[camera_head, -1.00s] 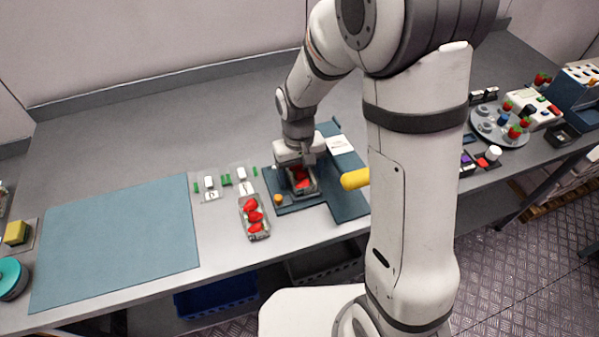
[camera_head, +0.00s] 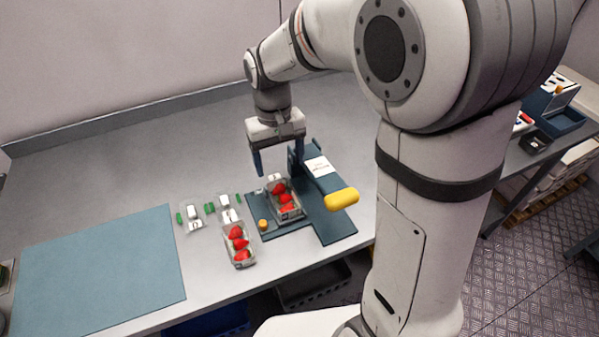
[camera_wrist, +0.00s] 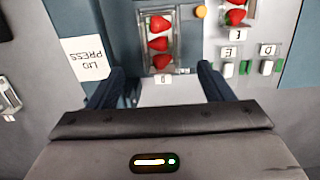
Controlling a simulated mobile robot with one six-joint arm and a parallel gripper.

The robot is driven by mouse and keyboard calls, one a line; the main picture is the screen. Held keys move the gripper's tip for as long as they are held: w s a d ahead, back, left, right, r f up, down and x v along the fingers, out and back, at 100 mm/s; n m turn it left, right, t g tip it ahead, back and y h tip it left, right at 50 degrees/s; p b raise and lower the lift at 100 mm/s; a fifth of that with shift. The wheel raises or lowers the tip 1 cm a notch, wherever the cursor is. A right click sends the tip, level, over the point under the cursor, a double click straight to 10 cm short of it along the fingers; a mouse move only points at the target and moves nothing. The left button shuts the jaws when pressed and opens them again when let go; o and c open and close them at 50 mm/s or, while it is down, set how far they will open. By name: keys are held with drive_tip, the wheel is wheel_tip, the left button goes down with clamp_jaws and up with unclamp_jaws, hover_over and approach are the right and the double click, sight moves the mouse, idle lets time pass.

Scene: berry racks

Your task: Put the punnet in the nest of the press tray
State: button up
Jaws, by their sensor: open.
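A clear punnet of red strawberries (camera_head: 298,213) stands on the blue-grey press tray (camera_head: 262,234). It looks level and lined up with the tray; the nest's edges around its base are too small to make out fully. The same punnet shows in the wrist view (camera_wrist: 148,48), between and beyond my fingers. My gripper (camera_head: 278,168) is open and empty, raised above and behind the punnet, apart from it. Its two dark blue fingers are spread wide in the wrist view (camera_wrist: 161,76).
A second strawberry punnet (camera_head: 240,250) stands left of the tray. Label stands with white and green blocks (camera_head: 228,214) are behind it. The lid press has a yellow handle (camera_head: 341,199) and a white sign (camera_head: 319,166). A blue mat (camera_head: 95,270) lies bare at left.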

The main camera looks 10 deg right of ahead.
drive_tip(key=s+d+r+m+t, duration=0.3)
drive_tip(key=s+d+r+t, duration=0.1)
drive_tip(key=s+d, duration=0.8)
drive_tip(key=shift+s+d+r, duration=0.3)
drive_tip(key=shift+s+r, duration=0.35)
drive_tip(key=shift+s, duration=0.3)
drive_tip(key=shift+c, duration=0.2)
